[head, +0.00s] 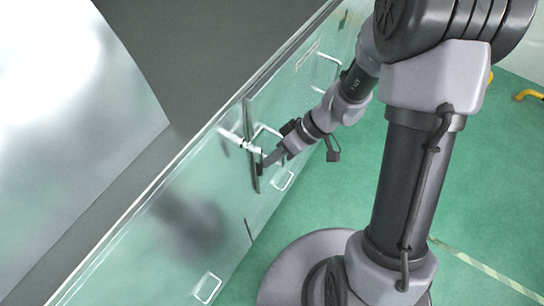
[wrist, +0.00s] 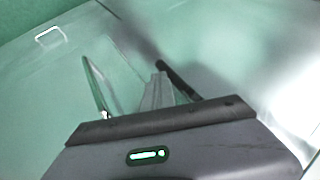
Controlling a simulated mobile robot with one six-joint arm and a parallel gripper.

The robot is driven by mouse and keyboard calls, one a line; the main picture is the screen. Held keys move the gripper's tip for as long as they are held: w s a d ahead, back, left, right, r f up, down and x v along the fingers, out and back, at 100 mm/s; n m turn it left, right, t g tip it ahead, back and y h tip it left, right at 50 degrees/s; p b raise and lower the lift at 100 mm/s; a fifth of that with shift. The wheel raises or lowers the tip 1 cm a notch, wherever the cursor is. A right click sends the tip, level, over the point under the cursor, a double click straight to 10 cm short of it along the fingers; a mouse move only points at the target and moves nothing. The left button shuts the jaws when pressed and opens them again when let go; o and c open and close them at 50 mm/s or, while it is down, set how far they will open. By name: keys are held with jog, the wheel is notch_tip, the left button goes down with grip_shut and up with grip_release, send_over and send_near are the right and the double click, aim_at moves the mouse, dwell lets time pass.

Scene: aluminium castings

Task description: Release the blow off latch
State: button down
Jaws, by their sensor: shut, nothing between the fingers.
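A metal fitting that looks like the latch (head: 234,136) is on the greenish, glossy panel (head: 215,172) in the head view. It has a pale bar across it and a long, thin dark plate (head: 249,120) standing upright at its right end. My gripper (head: 263,162) is at the lower part of this plate, close to it; I cannot tell if they touch. In the wrist view my gripper's fingers (wrist: 158,75) are together, with nothing between them. A dark bar (wrist: 177,80) lies just right of them and a thin, pale-edged piece (wrist: 94,85) to their left.
Several wire handles sit on the panel, one low (head: 207,288) and one far up (head: 329,57). A dark padlock-like piece (head: 333,153) hangs near my wrist. The green floor (head: 480,180) is open to the right. A large pale sheet (head: 70,100) stands behind the panel.

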aim_at(261, 174)
jog(key=s+a+m+g+y+b, duration=0.1)
jog(key=b, duration=0.1)
jog(key=s+a+g+y+b, duration=0.1)
jog(key=g+y+b, duration=0.1)
jog(key=s+a+m+g+y+b, duration=0.1)
jog(key=g+y+b, duration=0.1)
jog(key=shift+s+f+m, duration=0.3)
jog(key=shift+s+f, duration=0.05)
jog(key=shift+f, duration=0.05)
jog(key=shift+s+a+r+m+g+y, duration=0.6)
jog(key=shift+s+r+y, duration=0.2)
jog(key=shift+r+y, duration=0.25)
jog(key=shift+s+a+r+m+g+y, duration=0.5)
jog(key=shift+s+a+r+g+y, duration=0.25)
jog(key=shift+y, duration=0.4)
jog(key=shift+s+r, duration=0.15)
jog(key=shift+r, duration=0.1)
jog(key=w+d+f+b, duration=0.3)
jog(key=d+f, duration=0.4)
jog(key=d, duration=0.2)
jog(key=shift+w+d+f, duration=0.15)
jog(key=shift+w+d, duration=0.1)
jog(key=shift+d, duration=0.05)
